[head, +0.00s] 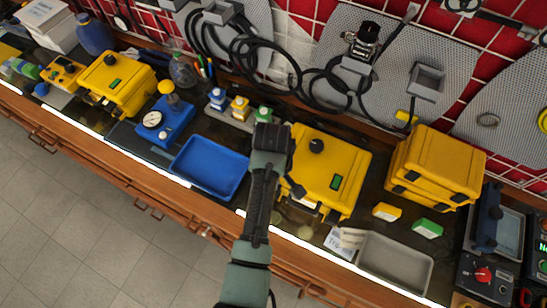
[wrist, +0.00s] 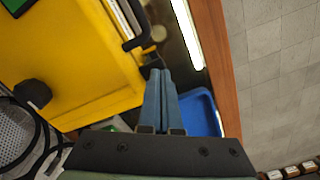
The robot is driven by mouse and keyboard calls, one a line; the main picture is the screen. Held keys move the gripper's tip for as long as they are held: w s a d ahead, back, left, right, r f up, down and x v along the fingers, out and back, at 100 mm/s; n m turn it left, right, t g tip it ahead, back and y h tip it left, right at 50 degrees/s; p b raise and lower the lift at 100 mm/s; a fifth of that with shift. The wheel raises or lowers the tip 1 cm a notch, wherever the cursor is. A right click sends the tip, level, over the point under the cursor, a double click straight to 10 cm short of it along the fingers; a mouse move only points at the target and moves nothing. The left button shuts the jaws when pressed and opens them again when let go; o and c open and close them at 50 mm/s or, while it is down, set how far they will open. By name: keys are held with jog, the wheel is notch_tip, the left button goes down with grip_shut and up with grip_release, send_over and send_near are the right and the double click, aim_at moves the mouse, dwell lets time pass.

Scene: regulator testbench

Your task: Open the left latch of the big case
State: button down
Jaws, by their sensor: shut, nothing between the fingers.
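The big yellow case (head: 335,165) stands on the bench to the right of my arm, with a black knob and a small green display on top. In the wrist view the case (wrist: 65,60) fills the left side, with its black handle (wrist: 137,40) on the front edge. A small dark latch (wrist: 152,62) is on the front side, right at my fingertips. My gripper (wrist: 160,72) is shut and empty, its two blue-grey fingers together. I cannot tell if the tips touch the latch. In the head view my arm hides part of the case's left side.
A blue tray (head: 209,169) lies left of my arm. A grey tray (head: 396,262), a yellow block (head: 386,212) and a green block (head: 427,229) lie right of the case. Stacked yellow cases (head: 435,165) stand beyond. The bench's front edge is close.

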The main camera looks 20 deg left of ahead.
jog(key=shift+f+b, duration=0.35)
jog(key=shift+f, duration=0.35)
jog(key=shift+f, duration=0.1)
